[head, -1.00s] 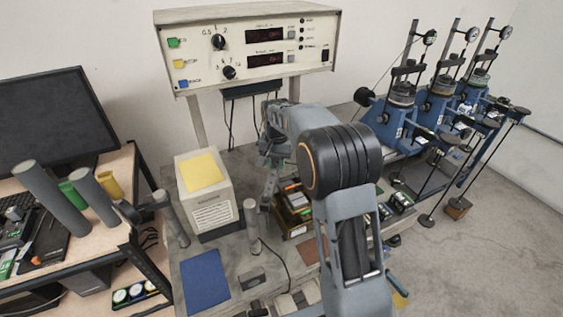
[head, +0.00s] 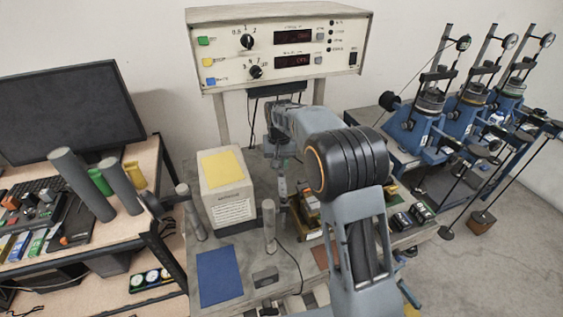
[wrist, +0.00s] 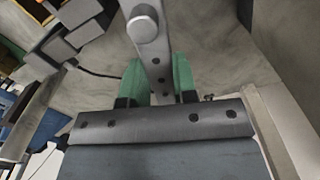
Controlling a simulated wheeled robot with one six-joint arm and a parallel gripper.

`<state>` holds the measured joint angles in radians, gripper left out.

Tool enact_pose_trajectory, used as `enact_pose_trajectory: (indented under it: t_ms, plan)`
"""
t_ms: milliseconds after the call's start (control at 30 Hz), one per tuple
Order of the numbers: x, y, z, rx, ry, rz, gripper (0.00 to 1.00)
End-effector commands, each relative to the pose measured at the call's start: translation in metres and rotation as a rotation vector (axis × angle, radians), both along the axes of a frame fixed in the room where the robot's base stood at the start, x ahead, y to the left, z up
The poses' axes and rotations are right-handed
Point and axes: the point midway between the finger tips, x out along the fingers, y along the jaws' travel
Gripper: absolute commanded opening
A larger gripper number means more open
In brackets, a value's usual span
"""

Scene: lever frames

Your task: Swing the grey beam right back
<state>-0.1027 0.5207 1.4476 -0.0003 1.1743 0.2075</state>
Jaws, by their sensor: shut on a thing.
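The grey beam (wrist: 152,45) is a flat metal bar with small dark holes and a round knob at one end. In the wrist view it runs from the top edge down between my green fingertips. My gripper (wrist: 160,82) is shut on it, one finger on each side. In the head view my gripper is near the middle, behind my own arm, beside the white box. My arm hides much of that spot, and I cannot make out the beam's pivot there.
A white box with a yellow top (head: 223,190) stands left of my gripper, with a grey post (head: 269,225) in front. A control panel (head: 280,52) rises behind. A blue pad (head: 219,277) lies in front. Blue machines (head: 420,135) stand at the right, a monitor (head: 70,112) at the left.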

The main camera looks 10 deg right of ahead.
Motion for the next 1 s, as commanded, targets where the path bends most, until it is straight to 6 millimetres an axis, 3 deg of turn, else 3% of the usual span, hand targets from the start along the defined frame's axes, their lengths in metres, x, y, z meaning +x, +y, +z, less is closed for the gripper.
enact_pose_trajectory:
  t_ms: [200, 233, 467, 767, 1000]
  plan:
    - [0.001, 0.000, 0.001, 0.000, -0.006, -0.002, 0.00]
    - [0.001, 0.000, 0.001, 0.000, -0.006, -0.002, 0.29]
    - [0.001, -0.001, 0.001, 0.001, -0.003, -0.003, 0.51]
    - [0.001, -0.001, 0.003, 0.001, -0.003, -0.004, 0.52]
    - [0.001, -0.001, 0.036, 0.001, -0.007, -0.004, 0.52]
